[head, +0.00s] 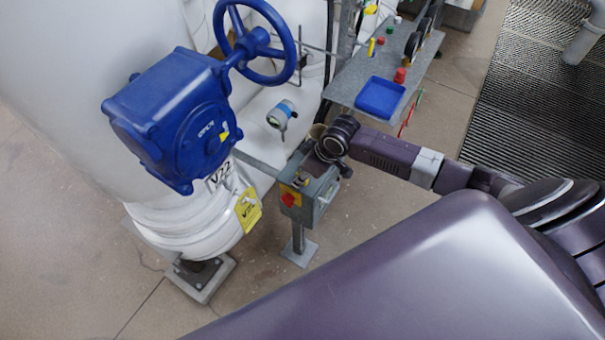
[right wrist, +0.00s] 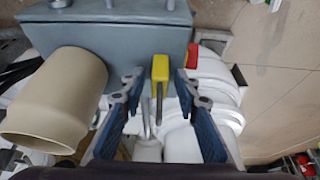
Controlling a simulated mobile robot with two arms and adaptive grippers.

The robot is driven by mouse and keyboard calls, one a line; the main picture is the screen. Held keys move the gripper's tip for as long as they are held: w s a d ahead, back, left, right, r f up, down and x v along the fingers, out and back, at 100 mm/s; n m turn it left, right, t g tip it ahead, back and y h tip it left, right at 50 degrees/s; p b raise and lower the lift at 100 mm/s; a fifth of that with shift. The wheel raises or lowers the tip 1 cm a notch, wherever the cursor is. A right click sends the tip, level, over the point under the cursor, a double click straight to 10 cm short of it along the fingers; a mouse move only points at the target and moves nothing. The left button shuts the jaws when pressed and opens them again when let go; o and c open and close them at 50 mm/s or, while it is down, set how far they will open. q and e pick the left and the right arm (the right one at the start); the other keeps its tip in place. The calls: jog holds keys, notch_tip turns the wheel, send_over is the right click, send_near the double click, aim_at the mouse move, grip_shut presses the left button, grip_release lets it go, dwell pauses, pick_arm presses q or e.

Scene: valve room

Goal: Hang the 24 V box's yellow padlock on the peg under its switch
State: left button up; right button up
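The grey 24 V box (head: 318,200) stands on a short post, with a red and yellow switch (head: 289,197) on its front left. My right gripper (head: 318,165) is over the top of the box. In the right wrist view, its blue-padded fingers (right wrist: 160,115) are spread wide. A yellow padlock (right wrist: 160,68) with a grey shackle shows between and beyond them, close to the box wall (right wrist: 125,35); neither finger touches it. The red switch part (right wrist: 193,56) shows just right of the padlock. I cannot make out the peg under the switch. My left gripper is out of view.
A beige cup-like cylinder (right wrist: 55,100) is close to the left finger. A blue valve gearbox (head: 175,120) with a handwheel (head: 255,45) stands left of the box. A grey shelf with a blue tray (head: 380,97) is behind it. The floor in front is clear.

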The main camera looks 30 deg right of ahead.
jog(key=shift+f+b, duration=0.15)
jog(key=shift+b, duration=0.5)
jog(key=a+v, duration=0.1)
jog(key=v, duration=0.7)
jog(key=shift+d, duration=0.1)
